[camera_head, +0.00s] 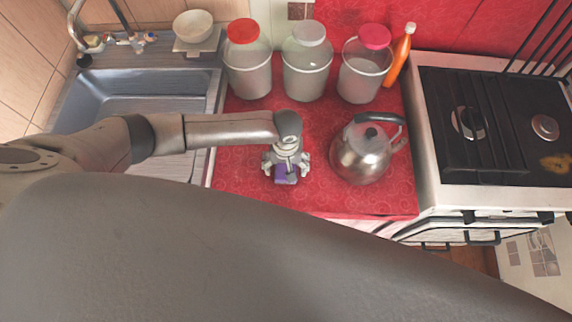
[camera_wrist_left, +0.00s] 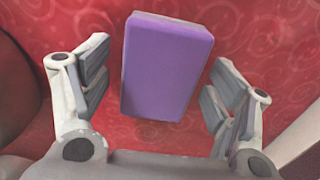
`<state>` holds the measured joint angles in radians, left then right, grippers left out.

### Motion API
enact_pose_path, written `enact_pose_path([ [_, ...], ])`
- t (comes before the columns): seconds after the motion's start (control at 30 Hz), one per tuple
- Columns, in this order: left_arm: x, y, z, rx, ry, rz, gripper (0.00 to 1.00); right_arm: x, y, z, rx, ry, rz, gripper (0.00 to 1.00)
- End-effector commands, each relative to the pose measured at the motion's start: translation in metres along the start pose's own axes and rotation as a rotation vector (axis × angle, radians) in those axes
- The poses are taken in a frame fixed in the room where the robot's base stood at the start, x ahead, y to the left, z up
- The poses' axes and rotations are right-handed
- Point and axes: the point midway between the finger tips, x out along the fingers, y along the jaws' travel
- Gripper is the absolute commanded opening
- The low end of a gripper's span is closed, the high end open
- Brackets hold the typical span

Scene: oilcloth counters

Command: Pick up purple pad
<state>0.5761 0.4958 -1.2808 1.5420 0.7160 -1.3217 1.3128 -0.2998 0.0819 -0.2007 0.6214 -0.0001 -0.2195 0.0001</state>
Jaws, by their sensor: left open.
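The purple pad (camera_wrist_left: 163,68) is a small block with a purple top and grey sides, lying on the red patterned counter. In the left wrist view it sits between and ahead of the open fingers of my left gripper (camera_wrist_left: 155,95), with a gap to each finger. In the head view my left gripper (camera_head: 286,168) points down over the purple pad (camera_head: 286,179), which shows only in part beneath it. I cannot tell how far above the pad the fingers are. My right gripper is not in view.
A steel kettle (camera_head: 362,153) stands close to the right of my left gripper. Several lidded buckets, one the middle bucket (camera_head: 306,75), and an orange bottle (camera_head: 399,58) line the back. A sink (camera_head: 140,97) is at left, a stove (camera_head: 500,125) at right. The red counter (camera_head: 240,185) has a front edge nearby.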

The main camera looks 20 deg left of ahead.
Motion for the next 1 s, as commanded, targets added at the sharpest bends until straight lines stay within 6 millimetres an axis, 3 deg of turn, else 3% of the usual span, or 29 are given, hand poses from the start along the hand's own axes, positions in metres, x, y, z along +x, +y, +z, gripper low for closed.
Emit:
enact_pose_path([
  [0.17, 0.0002, 0.0002, 0.0001, 0.0, 0.0, 0.001, 0.8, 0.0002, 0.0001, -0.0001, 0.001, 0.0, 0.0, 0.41],
  [0.47, 0.0, 0.0001, 0.0001, 0.0, 0.0, 0.0, 0.44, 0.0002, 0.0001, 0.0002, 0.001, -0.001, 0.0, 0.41],
  [1.0, -0.0081, 0.0002, -0.0004, -0.001, 0.001, 0.002, 0.44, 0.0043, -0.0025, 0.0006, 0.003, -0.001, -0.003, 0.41],
])
